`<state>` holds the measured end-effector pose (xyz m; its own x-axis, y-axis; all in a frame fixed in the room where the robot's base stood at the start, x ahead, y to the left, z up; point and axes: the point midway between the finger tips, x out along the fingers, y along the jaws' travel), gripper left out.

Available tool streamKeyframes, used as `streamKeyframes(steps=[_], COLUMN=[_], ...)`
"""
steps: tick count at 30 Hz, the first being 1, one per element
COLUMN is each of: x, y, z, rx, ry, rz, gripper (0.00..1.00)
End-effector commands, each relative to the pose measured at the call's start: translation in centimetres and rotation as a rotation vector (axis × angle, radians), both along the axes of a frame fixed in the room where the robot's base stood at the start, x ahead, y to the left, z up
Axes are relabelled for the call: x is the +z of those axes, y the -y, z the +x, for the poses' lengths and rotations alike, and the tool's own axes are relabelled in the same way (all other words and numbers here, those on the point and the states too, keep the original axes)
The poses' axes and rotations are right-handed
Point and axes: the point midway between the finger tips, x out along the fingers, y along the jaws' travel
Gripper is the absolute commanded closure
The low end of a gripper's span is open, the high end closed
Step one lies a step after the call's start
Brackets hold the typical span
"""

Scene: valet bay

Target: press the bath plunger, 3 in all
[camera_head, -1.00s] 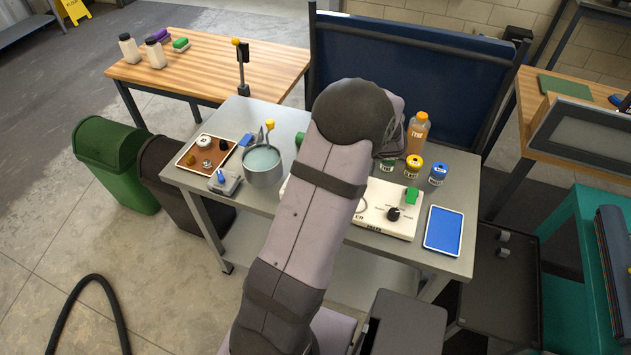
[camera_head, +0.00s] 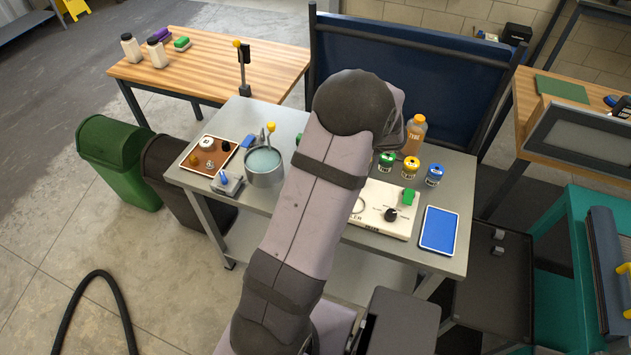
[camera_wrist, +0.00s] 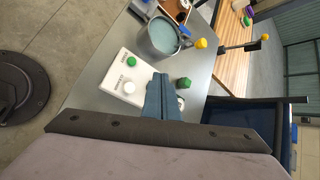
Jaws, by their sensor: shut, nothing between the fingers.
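The bath is a round metal pot (camera_head: 264,166) of pale teal liquid on the grey workbench; it also shows in the wrist view (camera_wrist: 148,42). A yellow-topped handle, likely the plunger (camera_head: 271,127), stands at its rim, and its yellow knob also shows in the wrist view (camera_wrist: 201,43). My gripper (camera_wrist: 161,82) is shut and empty in the wrist view, over the bench beside a white panel and apart from the bath. My arm hides the gripper in the head view.
The white panel (camera_wrist: 113,80) carries knobs. A brown tray (camera_head: 190,165) and a small blue-levered device (camera_head: 227,184) stand left of the bath. Jars, a bottle (camera_head: 415,136) and a blue tablet (camera_head: 439,230) are at right.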

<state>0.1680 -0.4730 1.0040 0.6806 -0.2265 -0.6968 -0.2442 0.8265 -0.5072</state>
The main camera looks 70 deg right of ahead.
Motion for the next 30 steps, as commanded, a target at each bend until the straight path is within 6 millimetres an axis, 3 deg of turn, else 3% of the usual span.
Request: streamKeyframes(steps=[11, 30], x=[-1.2, -8.1], y=[0.0, 0.0], z=[0.0, 0.0], rx=[-0.001, 0.0], ry=[0.0, 0.0], rz=[0.001, 0.0], gripper=[1.0, 1.0])
